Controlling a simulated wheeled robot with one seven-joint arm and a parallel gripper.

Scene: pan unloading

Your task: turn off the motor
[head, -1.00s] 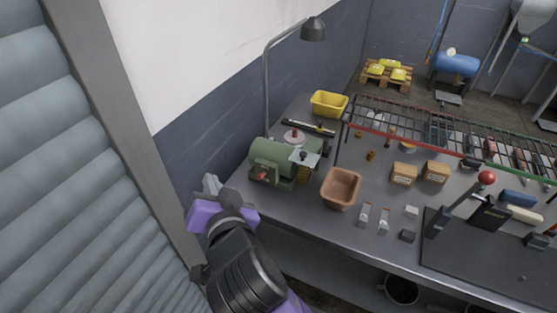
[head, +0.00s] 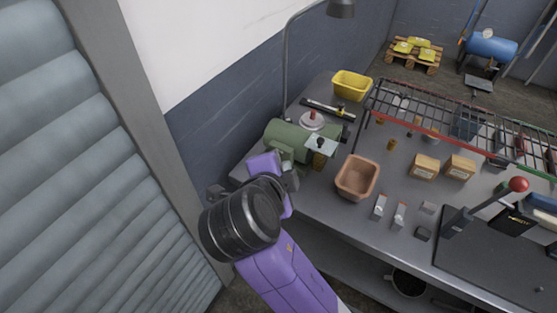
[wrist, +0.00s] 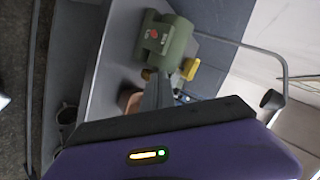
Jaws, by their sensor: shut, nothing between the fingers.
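The green motor (head: 284,133) stands on the left end of the grey workbench (head: 330,214). In the wrist view the motor (wrist: 172,45) is beyond my fingertips, and a red button (wrist: 153,34) shows on its face. In the head view my arm hides that face. My gripper (head: 291,179) is in front of the motor, just off the bench's front left edge. Its grey fingers (wrist: 157,92) are shut and empty, pointing toward the motor. I cannot tell the exact gap between them and the motor.
A terracotta bin (head: 356,178) stands right of the motor, and a yellow bin (head: 351,86) behind it. A lamp post (head: 286,70) rises behind the motor. A wire rack (head: 450,122) spans the bench to the right. A grey shutter (head: 80,190) is close on the left.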

